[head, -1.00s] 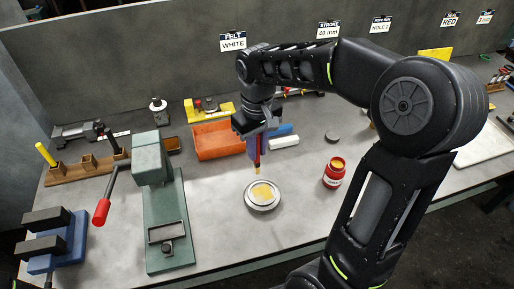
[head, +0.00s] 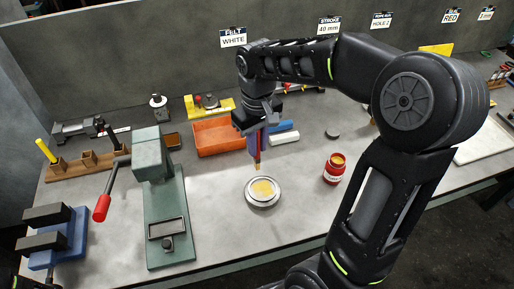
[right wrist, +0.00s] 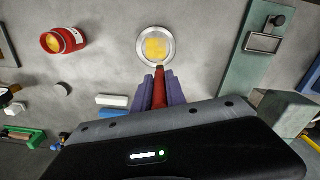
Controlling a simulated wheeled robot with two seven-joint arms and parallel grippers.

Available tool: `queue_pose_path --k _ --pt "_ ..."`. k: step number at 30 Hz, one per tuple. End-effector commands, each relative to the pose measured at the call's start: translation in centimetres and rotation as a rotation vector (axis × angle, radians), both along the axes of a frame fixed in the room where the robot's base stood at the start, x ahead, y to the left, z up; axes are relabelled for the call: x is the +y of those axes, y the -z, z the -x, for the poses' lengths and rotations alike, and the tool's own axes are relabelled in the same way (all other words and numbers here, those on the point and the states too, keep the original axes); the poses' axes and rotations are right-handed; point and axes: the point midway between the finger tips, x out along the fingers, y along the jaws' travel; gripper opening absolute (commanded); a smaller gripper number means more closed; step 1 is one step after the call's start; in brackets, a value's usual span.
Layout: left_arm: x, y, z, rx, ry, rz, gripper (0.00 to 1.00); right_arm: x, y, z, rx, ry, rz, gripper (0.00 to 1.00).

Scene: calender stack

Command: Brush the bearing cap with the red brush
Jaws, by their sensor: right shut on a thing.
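The bearing cap (head: 262,191) is a round silver disc with a yellow patch on top. It lies flat on the bench; in the right wrist view the cap (right wrist: 168,62) is at top centre. My right gripper (head: 257,140) is shut on the red brush (head: 258,150), which points down with its tan tip behind the cap in the head view. In the right wrist view the red brush (right wrist: 160,88) sits between the two purple-blue fingers, its tip at the cap's near edge. I cannot tell whether the tip touches the cap. My left gripper is not in view.
A green press (head: 170,225) with a red-handled lever stands left of the cap. An open red jar (head: 334,170) with yellow contents is to its right. An orange bin (head: 220,150) and a white block (head: 285,138) lie behind. Bench around the cap is clear.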

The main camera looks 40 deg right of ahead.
Motion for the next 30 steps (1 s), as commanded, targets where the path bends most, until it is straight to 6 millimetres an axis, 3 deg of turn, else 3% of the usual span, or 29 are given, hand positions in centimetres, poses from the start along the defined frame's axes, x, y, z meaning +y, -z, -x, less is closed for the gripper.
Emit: queue_pose_path --k 6,21,30 --pt "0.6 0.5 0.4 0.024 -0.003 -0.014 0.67 0.0 0.1 0.0 0.000 0.000 0.000 0.00" --pt "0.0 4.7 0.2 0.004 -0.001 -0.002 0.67 0.0 5.8 0.0 0.000 0.000 0.000 0.00" --pt "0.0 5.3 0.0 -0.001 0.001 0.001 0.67 0.0 7.0 0.0 -0.001 0.000 0.000 0.00"
